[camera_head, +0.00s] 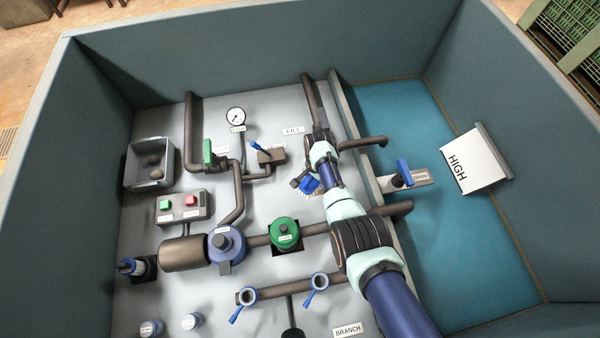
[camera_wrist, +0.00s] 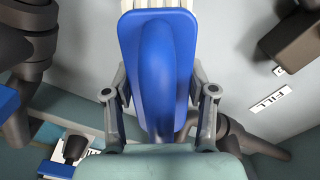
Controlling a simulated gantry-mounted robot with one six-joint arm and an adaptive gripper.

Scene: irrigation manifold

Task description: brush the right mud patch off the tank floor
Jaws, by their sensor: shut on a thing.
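My gripper (camera_wrist: 158,98) is shut on the blue handle of a brush (camera_wrist: 157,45), with one dark finger on each side of it. Pale bristles show at the top edge of the wrist view. In the head view the brush (camera_head: 309,185) is over the grey manifold panel, left of the tank's dividing wall, partly behind my arm. I cannot tell whether its bristles touch anything. The tank floor (camera_head: 440,240) is the blue-green area at the right. I see no clear mud patch on it; my arm and the pipes cover part of its left side.
A dividing wall (camera_head: 352,120) separates panel and tank. Pipe ends (camera_head: 376,141) reach over it. A blue-handled valve (camera_head: 404,172) on a bracket and a white HIGH sign (camera_head: 468,161) stand at the tank. A pressure gauge (camera_head: 236,117) and a grey bin (camera_head: 140,178) are farther left.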

